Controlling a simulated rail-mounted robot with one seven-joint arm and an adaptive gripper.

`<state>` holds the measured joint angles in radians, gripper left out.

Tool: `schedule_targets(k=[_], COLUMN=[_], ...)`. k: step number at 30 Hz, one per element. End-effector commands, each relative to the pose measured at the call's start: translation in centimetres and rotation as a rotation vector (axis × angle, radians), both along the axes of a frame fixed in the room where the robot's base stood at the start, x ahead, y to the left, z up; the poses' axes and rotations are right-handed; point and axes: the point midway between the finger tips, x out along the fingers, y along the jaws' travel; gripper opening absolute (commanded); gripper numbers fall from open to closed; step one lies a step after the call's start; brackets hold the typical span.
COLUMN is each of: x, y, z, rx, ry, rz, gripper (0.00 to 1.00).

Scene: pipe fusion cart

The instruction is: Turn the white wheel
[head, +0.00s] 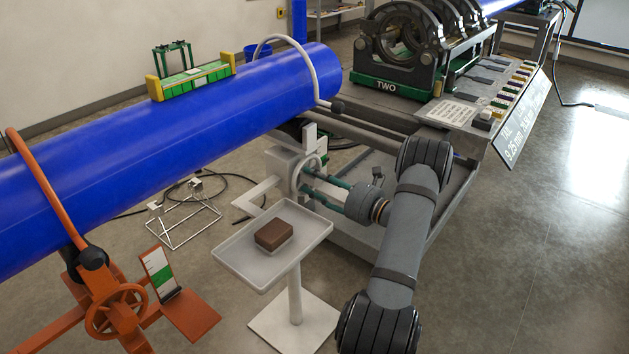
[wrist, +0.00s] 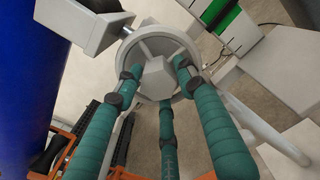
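The white wheel (head: 309,174) stands upright on the white pipe stand, below the near end of the blue pipe. In the wrist view the white wheel (wrist: 158,42) shows its round rim, spokes and a faceted centre hub. My gripper (head: 311,181) is at the wheel, reaching in from the right in the head view. In the wrist view the three teal fingers of my gripper (wrist: 160,80) are spread apart around the hub, with their tips at the rim and spokes. I cannot tell whether the tips touch the wheel.
The blue pipe (head: 200,120) runs close beside the wheel. A white tray table (head: 240,254) with a brown block (head: 274,235) stands just in front. An orange stand (head: 118,305) is at lower left. The fusion cart (head: 400,115) is behind. Floor at right is clear.

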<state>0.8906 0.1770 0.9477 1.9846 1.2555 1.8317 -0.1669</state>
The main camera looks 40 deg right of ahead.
Motion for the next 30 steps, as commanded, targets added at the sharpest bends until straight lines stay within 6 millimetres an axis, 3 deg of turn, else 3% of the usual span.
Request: schedule_targets(k=[12, 16, 21, 30], x=[-8.0, -9.9, -11.0, -11.2], y=[-2.1, -2.5, -2.7, -2.7], z=[0.0, 0.0, -0.1, -0.1], rx=[0.003, 0.001, 0.001, 0.002], ry=[0.001, 0.001, 0.003, 0.002], rz=[-0.008, -0.006, -0.003, -0.003], gripper=[0.39, 0.39, 0.39, 0.37])
